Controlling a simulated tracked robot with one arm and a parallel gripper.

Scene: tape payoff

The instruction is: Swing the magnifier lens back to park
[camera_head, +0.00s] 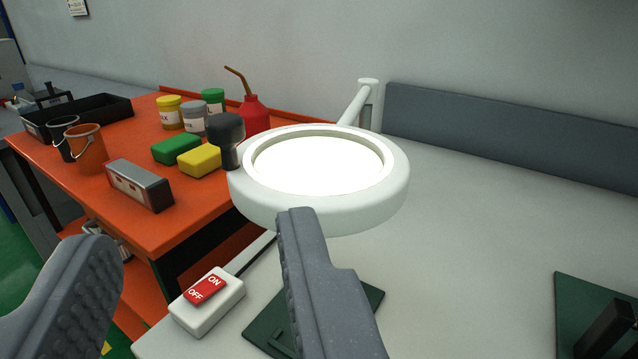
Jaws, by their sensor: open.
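The magnifier lens (318,165) is a bright white disc in a thick white ring head (385,205). It is held over the grey bench on a white arm (357,103) that runs back toward the wall. A dark grey knob (226,130) stands at the left side of the ring. My gripper (195,225) is open and empty, its two grey fingers wide apart. The right finger's tip overlaps the ring's near rim in the picture; I cannot tell whether it touches. The left finger is at the lower left, apart from the ring.
A white switch box (207,300) with a red ON/OFF rocker sits below the ring. Green plates (262,330) lie on the bench (480,230). An orange cart (180,225) at left carries jars, a red oil can (254,115), sponges and buckets. The bench's right side is mostly clear.

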